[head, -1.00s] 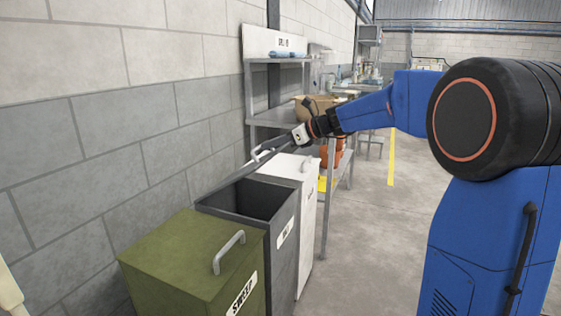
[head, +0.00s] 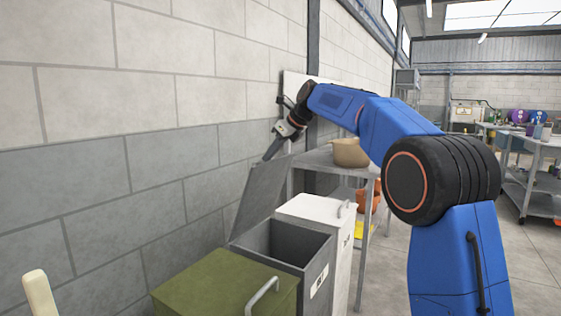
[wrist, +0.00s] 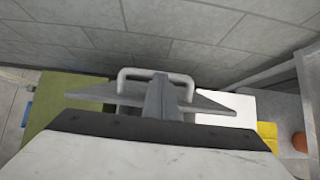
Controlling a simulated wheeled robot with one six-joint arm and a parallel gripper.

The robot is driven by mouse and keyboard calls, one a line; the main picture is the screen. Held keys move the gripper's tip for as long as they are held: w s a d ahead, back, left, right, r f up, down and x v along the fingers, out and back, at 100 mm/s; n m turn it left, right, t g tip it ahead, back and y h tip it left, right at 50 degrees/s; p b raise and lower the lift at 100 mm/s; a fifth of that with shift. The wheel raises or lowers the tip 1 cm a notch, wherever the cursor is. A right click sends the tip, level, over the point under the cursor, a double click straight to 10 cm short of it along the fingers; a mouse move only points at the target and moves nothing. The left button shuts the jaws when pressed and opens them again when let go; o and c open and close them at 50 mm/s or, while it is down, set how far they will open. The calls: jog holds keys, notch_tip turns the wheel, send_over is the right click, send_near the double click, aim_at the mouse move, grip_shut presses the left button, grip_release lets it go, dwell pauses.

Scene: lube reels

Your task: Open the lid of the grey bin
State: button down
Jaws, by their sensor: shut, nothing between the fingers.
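The grey bin (head: 318,252) stands between a green bin and a white bin, and its dark inside shows. Its lid (head: 262,192) is raised steeply, leaning toward the block wall. My gripper (head: 270,154) is at the lid's upper edge, its fingers shut with nothing between them. In the wrist view a pale bar handle (wrist: 130,76) shows behind my shut gripper (wrist: 160,88). My gripper hides the middle of the handle and most of the lid there. I cannot tell whether the fingers touch the lid or handle.
The green bin (head: 215,285) is in front and the white bin (head: 312,206) behind, both with closed lids. A metal shelf (head: 325,158) with a tan pot (head: 350,152) stands beyond. The block wall (head: 130,170) is close on the left. The floor at the right is open.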

jog(key=shift+w+a+r, duration=0.2)
jog(key=shift+w+a, duration=0.3)
jog(key=shift+a, duration=0.15)
jog(key=shift+w+a+r, duration=0.2)
jog(key=shift+w+a, duration=0.25)
jog(key=shift+a, duration=0.2)
